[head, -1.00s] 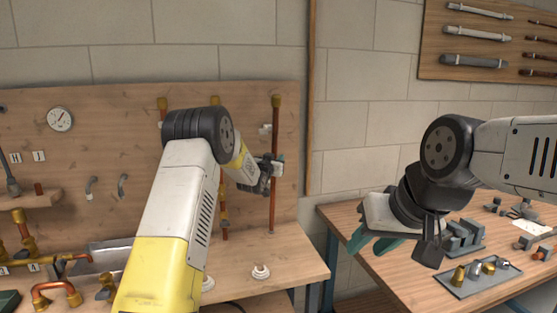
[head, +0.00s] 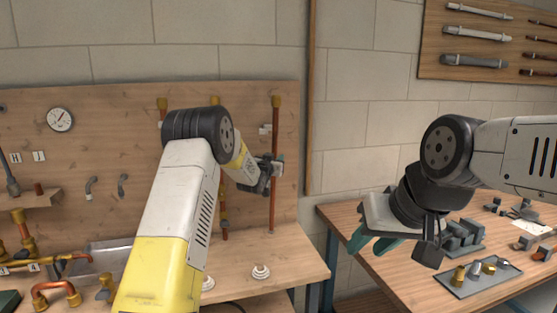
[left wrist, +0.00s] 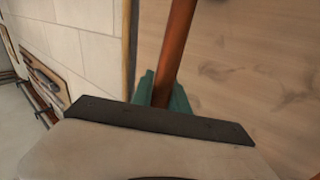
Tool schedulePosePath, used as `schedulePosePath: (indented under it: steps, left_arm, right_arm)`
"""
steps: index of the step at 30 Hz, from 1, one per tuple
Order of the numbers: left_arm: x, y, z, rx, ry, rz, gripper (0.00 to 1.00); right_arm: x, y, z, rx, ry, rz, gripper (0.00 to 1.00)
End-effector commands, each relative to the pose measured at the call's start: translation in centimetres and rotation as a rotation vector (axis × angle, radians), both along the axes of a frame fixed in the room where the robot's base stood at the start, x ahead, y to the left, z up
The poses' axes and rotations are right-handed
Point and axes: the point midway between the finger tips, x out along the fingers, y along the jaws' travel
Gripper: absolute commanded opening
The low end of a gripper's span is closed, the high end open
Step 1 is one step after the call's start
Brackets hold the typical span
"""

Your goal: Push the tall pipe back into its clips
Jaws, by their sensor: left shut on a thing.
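The tall copper pipe (head: 272,212) stands upright at the right end of the wooden back board, with a brass cap on top. A pale clip (head: 264,129) shows beside its upper part; I cannot tell whether the pipe is seated in it. My left gripper (head: 271,170) is shut on the pipe around its middle. In the left wrist view the pipe (left wrist: 178,40) runs between the green fingertips of my left gripper (left wrist: 163,92), which hide its lower part. My right gripper (head: 374,242) is open and empty, above the right-hand table.
The wooden back board (head: 80,120) carries a gauge (head: 60,119) and other pipes, partly hidden by my left arm. A white fitting (head: 261,272) stands on the bench. The right table holds a tray of fittings (head: 480,275) and grey blocks (head: 461,236).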

Motion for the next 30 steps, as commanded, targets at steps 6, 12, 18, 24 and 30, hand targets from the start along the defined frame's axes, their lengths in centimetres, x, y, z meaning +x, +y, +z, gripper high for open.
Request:
schedulePosePath:
  steps: [6, 12, 18, 24, 30]
  left_arm:
    - [0.0, 0.0, 0.0, 0.000, 0.000, 0.000, 0.00]
    - [0.0, 0.0, 0.0, 0.000, 0.000, 0.000, 0.00]
    - [0.6, 0.1, 0.0, -0.005, 0.014, -0.002, 0.00]
    - [3.1, 0.8, 0.0, -0.030, 0.086, -0.006, 0.00]
    - [4.1, 1.2, 0.1, -0.038, 0.119, -0.002, 0.00]
  right_arm:
    - [0.0, 0.0, 0.0, 0.000, 0.000, 0.000, 0.36]
    - [0.0, 0.0, 0.0, 0.000, 0.000, 0.000, 0.36]
    - [0.0, 0.0, 0.0, 0.000, 0.000, 0.000, 0.36]
    - [0.0, 0.0, 0.0, 0.000, 0.000, 0.000, 0.36]
    - [0.0, 0.0, 0.0, 0.000, 0.000, 0.000, 0.36]
